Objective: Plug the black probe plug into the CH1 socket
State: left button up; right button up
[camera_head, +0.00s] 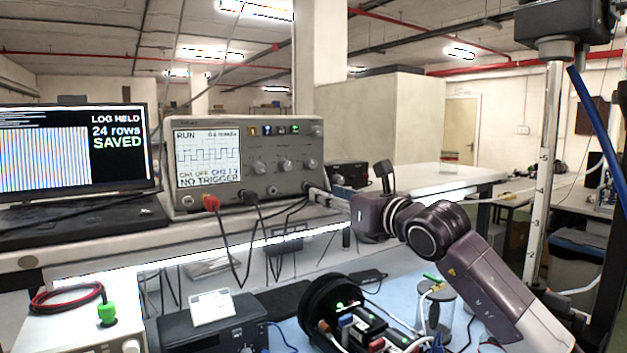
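The oscilloscope (290,150) stands on the bench, its screen lit with "CH1 OFF" and "NO TRIGGER". A red plug (210,202) and a black plug (250,197) sit at the lower front of its panel, with leads hanging down. I cannot read the socket labels, so I cannot tell which one is CH1. My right gripper (321,195) is at the scope's lower right corner, pointing left. Its fingertips are small and seen from the side; I cannot tell whether they hold anything. A dark lead runs near the fingertips. My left gripper is not in view.
A laptop (75,150) with "LOG HELD" stands left of the scope.

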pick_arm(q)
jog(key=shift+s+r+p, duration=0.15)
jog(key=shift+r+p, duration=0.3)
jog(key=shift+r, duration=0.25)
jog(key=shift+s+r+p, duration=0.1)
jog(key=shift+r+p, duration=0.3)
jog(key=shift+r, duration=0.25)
pick_arm(e)
jog(key=shift+x, duration=2.9)
pick_arm(q)
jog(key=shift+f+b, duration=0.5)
jog(key=shift+b, duration=0.05)
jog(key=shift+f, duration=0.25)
pick_arm(e)
grip_shut()
